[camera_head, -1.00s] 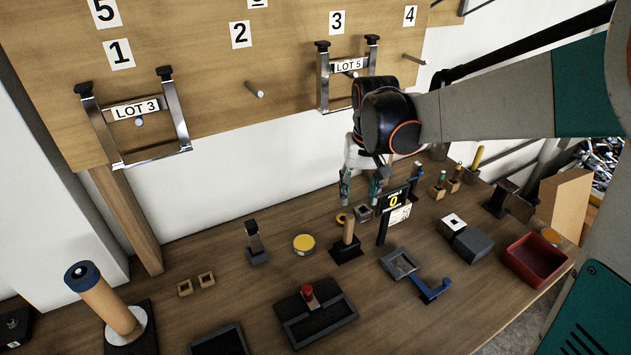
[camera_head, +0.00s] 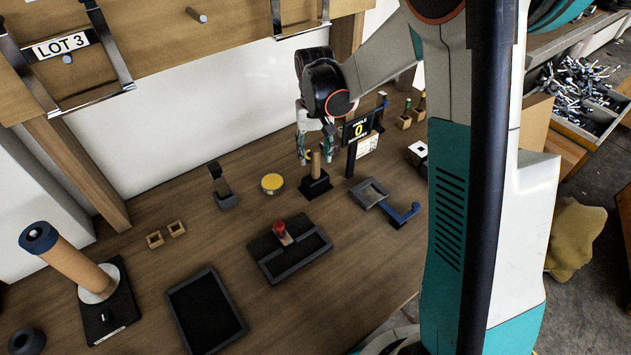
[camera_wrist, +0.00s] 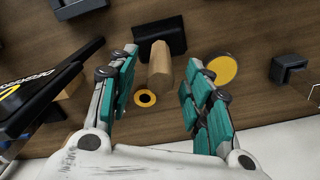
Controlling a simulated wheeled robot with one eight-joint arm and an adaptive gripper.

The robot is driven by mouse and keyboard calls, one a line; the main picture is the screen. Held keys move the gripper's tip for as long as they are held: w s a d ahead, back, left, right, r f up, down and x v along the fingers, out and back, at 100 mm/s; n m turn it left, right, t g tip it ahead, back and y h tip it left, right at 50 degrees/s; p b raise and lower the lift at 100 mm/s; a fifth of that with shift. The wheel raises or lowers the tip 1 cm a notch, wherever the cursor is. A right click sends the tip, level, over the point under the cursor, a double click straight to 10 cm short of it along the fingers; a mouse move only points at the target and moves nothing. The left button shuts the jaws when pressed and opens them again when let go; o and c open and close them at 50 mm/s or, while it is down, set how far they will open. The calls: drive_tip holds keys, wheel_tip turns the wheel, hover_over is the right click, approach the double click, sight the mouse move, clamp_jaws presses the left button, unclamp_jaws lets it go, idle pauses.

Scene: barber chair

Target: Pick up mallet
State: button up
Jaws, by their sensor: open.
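The mallet stands on the wooden table with its black head (camera_head: 315,187) down and its wooden handle (camera_head: 316,164) pointing up. In the wrist view its dark head (camera_wrist: 160,36) and handle (camera_wrist: 160,68) show ahead of my gripper. My gripper (camera_head: 317,150) is open, with its teal-padded fingers around the top of the handle in the head view. In the wrist view my gripper (camera_wrist: 158,78) has one finger on each side of the handle, with visible gaps. I cannot tell how deep the handle sits between them.
A black display (camera_head: 362,128) stands close to the right of the mallet. A tray with a red knob (camera_head: 262,258) and a blue-handled tool (camera_head: 403,215) are nearer the front.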

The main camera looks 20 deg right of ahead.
sight(316, 165)
drive_tip(key=shift+s+f+b, duration=0.15)
drive_tip(key=shift+f+b, duration=0.5)
drive_tip(key=shift+f, duration=0.7)
drive_tip(key=shift+s+f+b, duration=0.1)
drive_tip(key=shift+f+b, duration=0.55)
drive_tip(key=shift+f, duration=0.7)
drive_tip(key=shift+r, duration=0.1)
drive_tip(key=shift+c, duration=0.6)
clamp_jaws()
